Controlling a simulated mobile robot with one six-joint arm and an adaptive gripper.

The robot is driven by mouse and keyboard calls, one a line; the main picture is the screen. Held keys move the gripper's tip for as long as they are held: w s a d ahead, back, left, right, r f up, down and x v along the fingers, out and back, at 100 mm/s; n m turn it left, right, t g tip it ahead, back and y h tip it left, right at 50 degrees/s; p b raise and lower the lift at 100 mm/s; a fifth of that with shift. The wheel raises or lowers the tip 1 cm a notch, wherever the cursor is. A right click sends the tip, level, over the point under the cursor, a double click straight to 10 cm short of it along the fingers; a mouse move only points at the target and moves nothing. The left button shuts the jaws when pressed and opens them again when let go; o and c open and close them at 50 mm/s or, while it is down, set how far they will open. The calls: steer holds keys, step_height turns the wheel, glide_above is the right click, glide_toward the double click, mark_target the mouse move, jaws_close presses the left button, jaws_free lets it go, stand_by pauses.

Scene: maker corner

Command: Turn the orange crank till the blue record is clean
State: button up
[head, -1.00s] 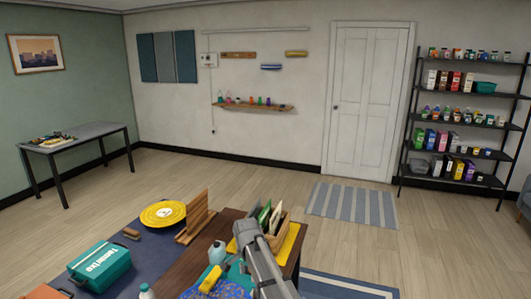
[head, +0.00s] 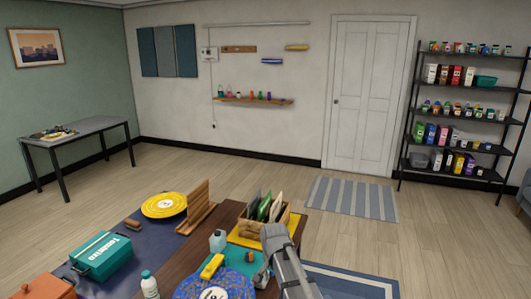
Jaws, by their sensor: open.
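The blue record (head: 210,284) lies at the bottom edge of the head view, on the dark wooden table. It has a white label and yellowish specks on its face, and its near part is cut off by the frame. My grey arm (head: 287,262) reaches up just to the right of the record.
Near the record stand a yellow block (head: 212,266), a pale bottle (head: 217,241) and a wooden crate of sleeves (head: 268,217). A yellow record (head: 164,205), a wooden rack (head: 197,207), a teal box (head: 101,256) and a white bottle (head: 149,285) are further left.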

steer(key=s+d+f+n+b, duration=0.2)
steer(key=s+d+n, duration=0.1)
steer(key=s+d, duration=0.4)
steer(key=s+d+f+n+b, duration=0.2)
steer(key=s+d+f, duration=0.1)
steer(key=s+d, duration=0.4)
steer(key=shift+d+n+b, duration=0.25)
steer(key=shift+n+b, duration=0.1)
steer(key=shift+n, duration=0.05)
steer(key=shift+f, duration=0.15)
